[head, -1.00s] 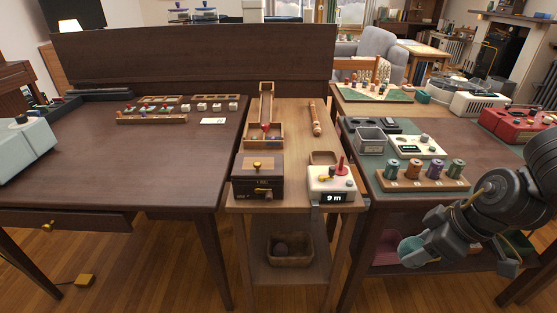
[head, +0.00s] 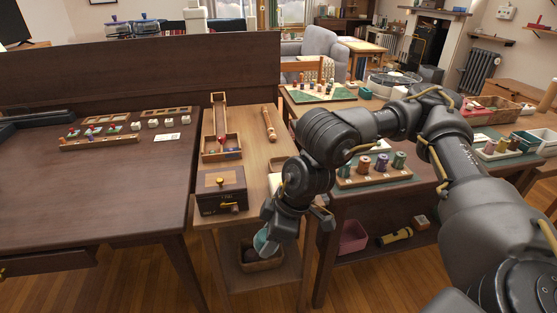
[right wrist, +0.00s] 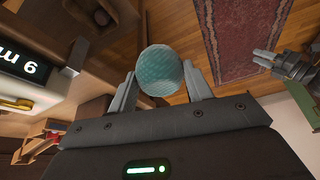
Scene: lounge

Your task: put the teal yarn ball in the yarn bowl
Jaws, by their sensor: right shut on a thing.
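The teal yarn ball (right wrist: 160,70) is between the two fingers of my right gripper (right wrist: 160,82), which is shut on it. In the head view the right gripper (head: 266,238) hangs at the front of the narrow middle stand, and the ball (head: 262,242) shows at its tips. A brown, square-sided bowl (head: 266,267) sits on the stand's lower shelf, just behind and below the ball, partly hidden by it. A dark ball lies in the bowl, which also shows at the top left of the wrist view (right wrist: 122,14). My left gripper (right wrist: 262,57) shows small at the wrist view's right.
The stand's top (head: 258,166) lies above the bowl and carries a dark box (head: 221,191) with a gold knob. A pink bin (head: 353,237) and a yellow-black cylinder (head: 394,237) are on the right table's lower shelf. Open floor lies in front.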

